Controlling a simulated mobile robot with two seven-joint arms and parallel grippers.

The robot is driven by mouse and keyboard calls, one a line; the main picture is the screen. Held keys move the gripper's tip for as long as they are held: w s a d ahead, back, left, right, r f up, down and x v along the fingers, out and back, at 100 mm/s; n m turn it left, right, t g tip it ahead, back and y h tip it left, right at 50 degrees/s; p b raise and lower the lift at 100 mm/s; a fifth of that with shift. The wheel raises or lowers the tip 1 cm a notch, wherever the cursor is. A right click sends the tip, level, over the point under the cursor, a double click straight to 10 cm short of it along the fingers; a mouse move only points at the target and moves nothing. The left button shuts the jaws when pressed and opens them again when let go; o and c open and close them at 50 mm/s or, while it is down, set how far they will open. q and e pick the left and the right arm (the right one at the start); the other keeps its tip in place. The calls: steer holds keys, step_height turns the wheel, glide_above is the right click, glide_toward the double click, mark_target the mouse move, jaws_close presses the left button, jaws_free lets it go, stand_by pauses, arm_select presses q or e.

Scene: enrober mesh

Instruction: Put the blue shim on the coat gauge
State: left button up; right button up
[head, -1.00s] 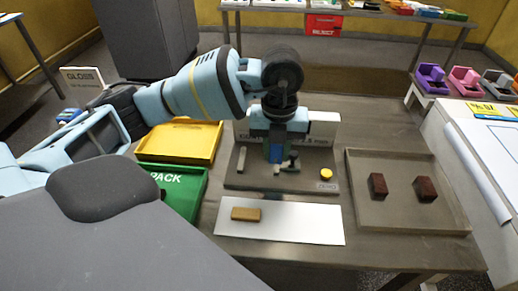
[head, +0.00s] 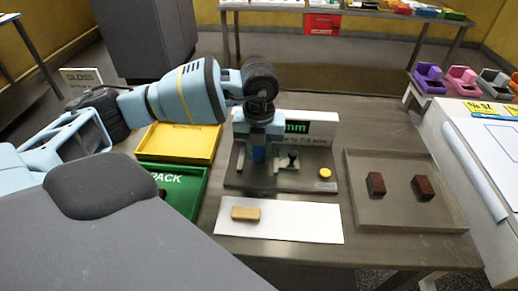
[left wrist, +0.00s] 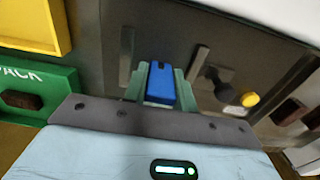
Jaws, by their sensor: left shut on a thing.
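The blue shim (head: 259,155) is upright in the jaws of my left gripper (head: 258,150). The left wrist view shows the shim (left wrist: 160,80) between both green fingers, which are shut on it. The coat gauge (head: 327,160) is a dark base plate with posts, a probe and a yellow button (head: 325,174). My gripper is above the gauge's left part, left of the dark probe (head: 293,160). The probe also shows right of the shim in the left wrist view (left wrist: 219,84). I cannot tell whether the shim touches the plate. My right gripper is out of view.
A white sheet with a tan block (head: 246,214) lies in front of the gauge. A grey tray (head: 400,212) with two dark brown blocks is to the right. A yellow tray (head: 180,142) and a green PACK tray (head: 180,186) are to the left.

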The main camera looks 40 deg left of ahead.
arm_select(q)
steer(key=shift+f, duration=0.1)
steer(key=o, duration=1)
steer(key=shift+c, duration=0.2)
step_height(320, 180, up, 12)
steer(key=shift+r+p, duration=0.15)
steer(key=shift+p, duration=0.15)
